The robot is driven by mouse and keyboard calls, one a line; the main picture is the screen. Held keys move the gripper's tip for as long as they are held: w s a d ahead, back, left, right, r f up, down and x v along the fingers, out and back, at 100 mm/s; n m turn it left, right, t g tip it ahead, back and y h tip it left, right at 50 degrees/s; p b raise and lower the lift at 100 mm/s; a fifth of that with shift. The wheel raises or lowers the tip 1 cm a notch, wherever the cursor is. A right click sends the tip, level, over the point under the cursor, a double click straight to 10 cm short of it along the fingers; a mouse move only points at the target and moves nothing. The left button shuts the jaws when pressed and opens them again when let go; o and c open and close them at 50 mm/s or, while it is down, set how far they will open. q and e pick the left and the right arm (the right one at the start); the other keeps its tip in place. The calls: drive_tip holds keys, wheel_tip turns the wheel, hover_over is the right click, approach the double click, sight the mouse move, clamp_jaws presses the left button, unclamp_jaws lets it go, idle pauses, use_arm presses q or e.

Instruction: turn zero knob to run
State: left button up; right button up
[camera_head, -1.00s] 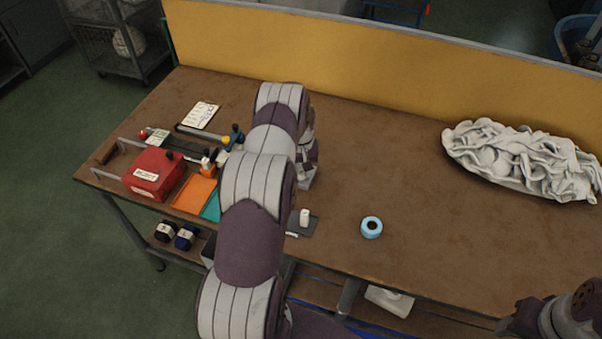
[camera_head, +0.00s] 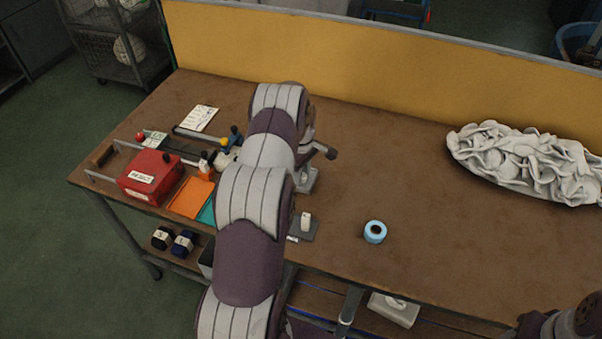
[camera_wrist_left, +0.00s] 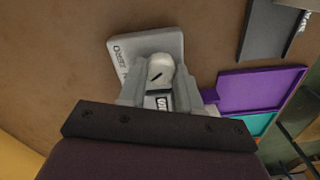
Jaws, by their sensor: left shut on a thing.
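In the left wrist view the white round zero knob (camera_wrist_left: 160,67) with a short black pointer line stands on a pale grey unit (camera_wrist_left: 122,48) with small dark print. My left gripper (camera_wrist_left: 160,83) has its two pale fingers on either side of the knob and is shut on it. A label lies between the fingers, partly hidden. In the head view my left arm covers the gripper and knob; part of the pale unit (camera_head: 306,181) shows beside the arm. My right gripper is out of view; only part of the right arm shows at the lower right corner.
Left of the arm stand a red box (camera_head: 151,176), an orange tray (camera_head: 190,198) and a teal tray (camera_head: 207,213). A blue tape roll (camera_head: 375,231) lies to the right. The table's middle is clear.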

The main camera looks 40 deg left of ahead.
use_arm(q)
drive_tip(key=shift+n, duration=1)
drive_tip(key=o, duration=1)
drive_tip(key=shift+o, duration=0.2)
wheel_tip(320, 180, up, 13)
drive_tip(key=shift+f+p, duration=0.15)
drive_tip(key=shift+p, duration=0.3)
